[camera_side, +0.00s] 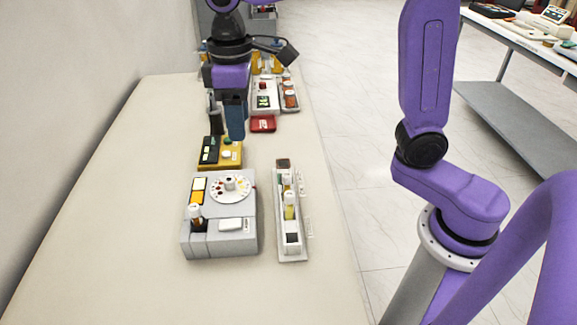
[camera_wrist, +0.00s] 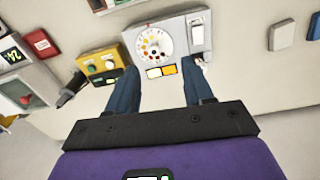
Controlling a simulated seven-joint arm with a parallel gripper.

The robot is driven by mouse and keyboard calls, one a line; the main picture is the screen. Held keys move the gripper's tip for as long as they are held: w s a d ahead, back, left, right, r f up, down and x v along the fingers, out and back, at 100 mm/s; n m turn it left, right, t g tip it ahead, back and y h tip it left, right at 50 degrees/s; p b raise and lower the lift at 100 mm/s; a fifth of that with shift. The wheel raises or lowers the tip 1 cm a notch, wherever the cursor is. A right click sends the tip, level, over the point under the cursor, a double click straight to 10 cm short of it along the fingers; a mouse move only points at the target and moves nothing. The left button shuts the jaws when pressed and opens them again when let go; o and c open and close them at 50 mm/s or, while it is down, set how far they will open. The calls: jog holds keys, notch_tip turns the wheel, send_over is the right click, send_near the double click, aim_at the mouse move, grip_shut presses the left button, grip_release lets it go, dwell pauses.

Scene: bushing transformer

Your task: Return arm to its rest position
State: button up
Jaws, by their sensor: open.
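My gripper (camera_side: 228,118) hangs above the table in the side view, over the area by the yellow box. In the wrist view my gripper (camera_wrist: 161,88) shows two blue fingers spread wide apart, with nothing between them. The purple arm body comes down from the top of the side view. The lower tips of the fingers seem clear of the table, though their exact height cannot be told.
A grey machine with a round dial (camera_side: 222,242) stands in front of a yellow box (camera_side: 232,160). A narrow rack (camera_side: 291,254) stands to its right. Red and white devices (camera_side: 263,124) stand farther back. The near table (camera_side: 140,280) is clear.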

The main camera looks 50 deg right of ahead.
jog(key=s+d+f+n, duration=0.1)
jog(key=s+d+f, duration=0.2)
jog(key=s, duration=0.4)
jog(key=s+d+f+n, duration=0.2)
jog(key=s+d, duration=0.3)
jog(key=s, duration=0.3)
jog(key=s+d+f+n, duration=0.1)
jog(key=s+d+f, duration=0.3)
jog(key=s, duration=0.3)
jog(key=shift+s+d+y, duration=0.3)
jog(key=shift+s+d, duration=0.1)
jog(key=shift+d, duration=0.05)
notch_tip(320, 180, up, 8)
jog(key=m+t+y, duration=0.1)
jog(key=t+y, duration=0.1)
jog(key=y, duration=0.1)
send_over(229, 179)
jog(key=s+d, duration=0.4)
jog(key=d, duration=0.2)
jog(key=shift+t, duration=0.3)
jog(key=x, duration=1.1)
jog(key=a+x, duration=0.1)
jog(key=x, duration=0.4)
jog(key=shift+s+f, duration=0.1)
grip_shut()
